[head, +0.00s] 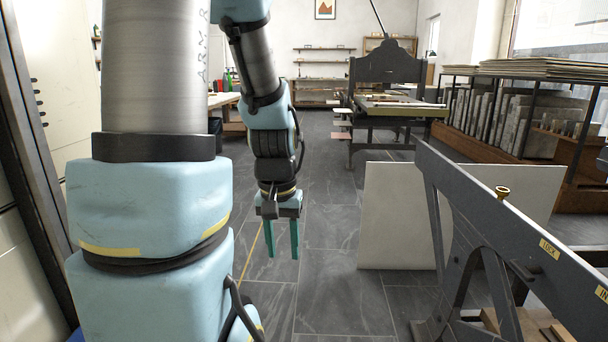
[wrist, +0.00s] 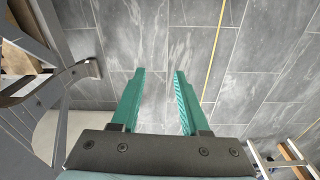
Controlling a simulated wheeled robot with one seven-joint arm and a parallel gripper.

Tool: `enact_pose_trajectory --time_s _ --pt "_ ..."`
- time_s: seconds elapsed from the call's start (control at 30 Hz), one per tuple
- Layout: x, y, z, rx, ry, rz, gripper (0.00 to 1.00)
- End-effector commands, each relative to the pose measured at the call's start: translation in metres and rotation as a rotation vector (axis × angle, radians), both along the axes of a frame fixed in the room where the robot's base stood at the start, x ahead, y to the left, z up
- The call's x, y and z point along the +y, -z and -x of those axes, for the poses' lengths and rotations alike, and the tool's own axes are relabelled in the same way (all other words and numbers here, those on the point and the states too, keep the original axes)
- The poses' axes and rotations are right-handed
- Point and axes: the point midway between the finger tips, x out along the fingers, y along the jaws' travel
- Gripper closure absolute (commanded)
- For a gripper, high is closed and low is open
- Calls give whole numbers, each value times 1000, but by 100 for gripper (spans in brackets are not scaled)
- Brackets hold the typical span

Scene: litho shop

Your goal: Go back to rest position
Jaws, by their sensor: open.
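My gripper (head: 283,256) hangs from my arm in the middle of the head view, its two green fingers pointing down over the grey tiled floor. In the wrist view the fingers of my gripper (wrist: 158,72) are apart, with only floor tiles between them. It holds nothing and touches nothing that I can see. My blue and grey arm fills the left of the head view and hides part of the room behind it.
A dark metal frame (head: 510,235) with yellow labels stands close on the right, with pale panels (head: 400,215) behind it. A press (head: 388,85) stands farther back, and a rack of slabs (head: 520,115) at right. The tiled floor (head: 335,290) ahead is clear.

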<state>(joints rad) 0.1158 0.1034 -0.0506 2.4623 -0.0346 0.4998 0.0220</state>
Motion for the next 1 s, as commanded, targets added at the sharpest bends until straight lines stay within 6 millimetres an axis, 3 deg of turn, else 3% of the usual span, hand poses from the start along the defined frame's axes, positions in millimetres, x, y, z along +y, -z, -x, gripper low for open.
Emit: enact_pose_trajectory --time_s 0.13,0.2,0.47,0.8,1.0 --pt "29 -7 24 -75 -72 -11 55" --pt "25 -28 20 -68 -63 -11 55" --pt "25 -82 20 -66 -61 -10 55" --pt "25 -182 20 -65 -60 -10 55" --pt "25 -213 20 -64 -60 -11 55"
